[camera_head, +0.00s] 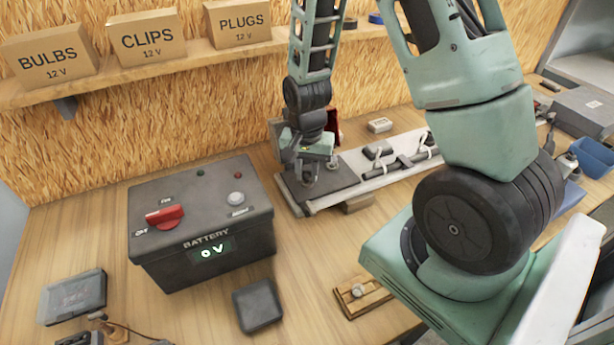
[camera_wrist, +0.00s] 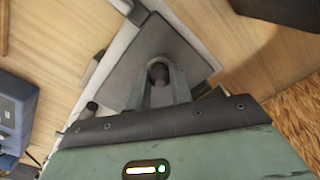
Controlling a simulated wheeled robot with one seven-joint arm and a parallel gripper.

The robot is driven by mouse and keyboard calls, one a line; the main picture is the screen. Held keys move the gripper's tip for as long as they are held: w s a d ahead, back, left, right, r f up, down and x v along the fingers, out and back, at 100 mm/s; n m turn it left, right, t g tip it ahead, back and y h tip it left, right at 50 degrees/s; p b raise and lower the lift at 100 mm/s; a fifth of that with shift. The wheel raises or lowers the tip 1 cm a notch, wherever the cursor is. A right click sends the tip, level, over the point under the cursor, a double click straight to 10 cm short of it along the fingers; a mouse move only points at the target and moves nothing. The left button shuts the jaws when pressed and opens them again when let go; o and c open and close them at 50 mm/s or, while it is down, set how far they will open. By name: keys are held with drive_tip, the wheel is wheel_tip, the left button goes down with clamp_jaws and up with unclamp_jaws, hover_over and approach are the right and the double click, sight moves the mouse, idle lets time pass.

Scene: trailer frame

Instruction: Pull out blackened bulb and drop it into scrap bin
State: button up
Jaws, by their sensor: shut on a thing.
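My gripper (camera_head: 308,178) is down over a dark plate (camera_head: 338,176) at the left end of a pale trailer bar (camera_head: 385,178). In the wrist view, my gripper (camera_wrist: 160,86) has its fingers closed around a small dark round thing, which appears to be the blackened bulb (camera_wrist: 158,70). The dark plate (camera_wrist: 188,58) lies around and beneath it. I cannot tell whether the bulb is still seated or lifted. No scrap bin is clearly marked; a blue bin (camera_head: 593,157) stands at the right edge.
A black battery box (camera_head: 200,225) with a red knob and a 0 V display stands left of the bar. Cable clips (camera_head: 402,162) sit along the bar. A dark block (camera_head: 257,306) and a wooden piece (camera_head: 360,295) lie in front. A shelf (camera_head: 180,62) holds labelled boxes.

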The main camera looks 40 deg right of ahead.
sight(308, 172)
drive_tip(key=shift+r, duration=0.15)
drive_tip(key=shift+r+p, duration=2.15)
drive_tip(key=shift+r, duration=0.2)
drive_tip(key=shift+s, duration=0.1)
